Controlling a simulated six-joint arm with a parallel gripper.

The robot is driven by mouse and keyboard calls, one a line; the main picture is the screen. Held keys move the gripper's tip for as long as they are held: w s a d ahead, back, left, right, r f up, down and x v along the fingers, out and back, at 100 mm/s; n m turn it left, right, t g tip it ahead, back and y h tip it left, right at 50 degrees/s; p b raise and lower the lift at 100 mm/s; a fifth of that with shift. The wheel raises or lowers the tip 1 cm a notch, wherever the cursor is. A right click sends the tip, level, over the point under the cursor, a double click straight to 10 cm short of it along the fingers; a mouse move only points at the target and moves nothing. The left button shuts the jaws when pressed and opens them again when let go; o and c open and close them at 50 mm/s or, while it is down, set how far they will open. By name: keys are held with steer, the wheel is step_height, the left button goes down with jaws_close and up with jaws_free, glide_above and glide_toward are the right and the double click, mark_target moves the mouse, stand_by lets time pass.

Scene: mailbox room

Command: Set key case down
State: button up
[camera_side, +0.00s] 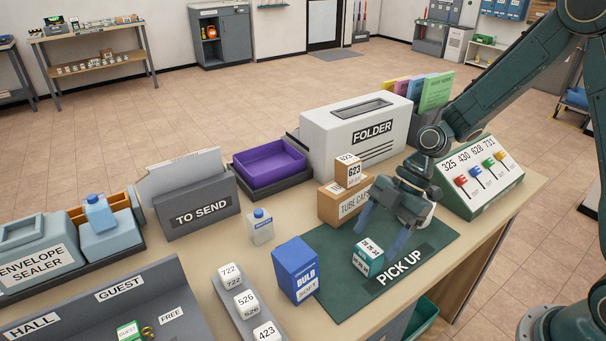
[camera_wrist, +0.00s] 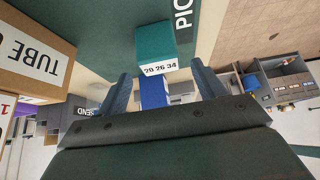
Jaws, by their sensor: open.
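A small teal case with a white numbered label (camera_side: 368,257), which I take for the key case, sits on the dark green PICK UP mat (camera_side: 335,292). My gripper (camera_side: 383,228) is open above the mat, close behind the case. In the wrist view the case (camera_wrist: 157,45) shows just beyond and between the spread fingertips (camera_wrist: 163,85), with a visible gap to each finger. Nothing is held. The underside of the case is hidden.
A white FOLDER unit (camera_side: 345,150) and a key panel (camera_side: 482,178) stand behind. The mat's front is clear.

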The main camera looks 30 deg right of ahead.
steer(key=v, duration=0.6)
steer(key=shift+d+r, duration=0.2)
steer(key=shift+r, duration=0.15)
steer(key=shift+r, duration=0.1)
steer(key=s+d+r+m+t+h, duration=0.2)
steer(key=s+r+m+h, duration=0.1)
steer(key=s+r+m, duration=0.4)
steer(key=s+d+r+m+t+h, duration=0.3)
steer(key=s+r+m, duration=0.4)
steer(key=s+m, duration=0.3)
steer(key=shift+s+d+m+t+h, duration=0.25)
steer(key=shift+s+m+t+h, duration=0.1)
steer(key=shift+m, duration=0.15)
